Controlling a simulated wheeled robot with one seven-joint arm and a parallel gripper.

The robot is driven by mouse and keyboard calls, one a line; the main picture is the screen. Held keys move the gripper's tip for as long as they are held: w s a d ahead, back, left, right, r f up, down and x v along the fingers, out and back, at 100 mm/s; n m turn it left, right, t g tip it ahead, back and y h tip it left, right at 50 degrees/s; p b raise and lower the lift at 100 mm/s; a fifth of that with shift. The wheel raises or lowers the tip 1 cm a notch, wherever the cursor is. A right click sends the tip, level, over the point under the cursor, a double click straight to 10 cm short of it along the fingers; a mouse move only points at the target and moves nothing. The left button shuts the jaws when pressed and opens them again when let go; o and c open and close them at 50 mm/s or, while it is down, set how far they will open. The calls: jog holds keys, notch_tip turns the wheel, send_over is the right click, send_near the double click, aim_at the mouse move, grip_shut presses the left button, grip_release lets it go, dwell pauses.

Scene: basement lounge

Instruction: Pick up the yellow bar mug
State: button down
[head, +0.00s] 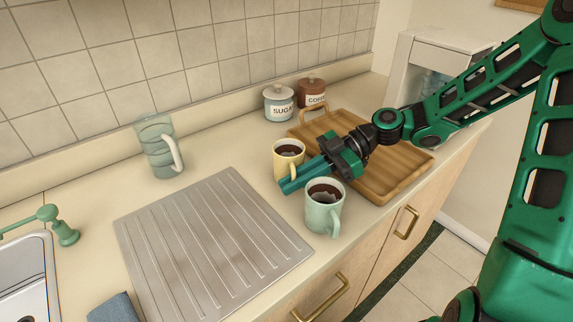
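The yellow bar mug (288,150) stands upright on the counter, with something dark inside it. My gripper (284,185) reaches in from the right, its teal fingers pointing left and passing in front of the mug's lower part. The fingers hide the mug's base, and I cannot see its handle clearly. I cannot tell whether the fingers touch the mug. The fingers look close together, but their gap is not clear from this angle.
A pale green mug (323,214) with dark contents stands just in front of my fingers. A wooden tray (385,180) lies under my wrist. Sugar (279,104) and coffee (311,92) jars stand behind.

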jog(key=shift+r, duration=0.1)
jog(key=shift+r, duration=0.55)
jog(key=r, duration=0.2)
jog(key=s+r, duration=0.1)
jog(key=shift+a+r, duration=0.3)
jog(key=shift+a, duration=0.1)
jog(key=s+a+r, duration=0.6)
jog(key=s, duration=0.2)
jog(key=shift+a, duration=0.35)
dwell(1.2)
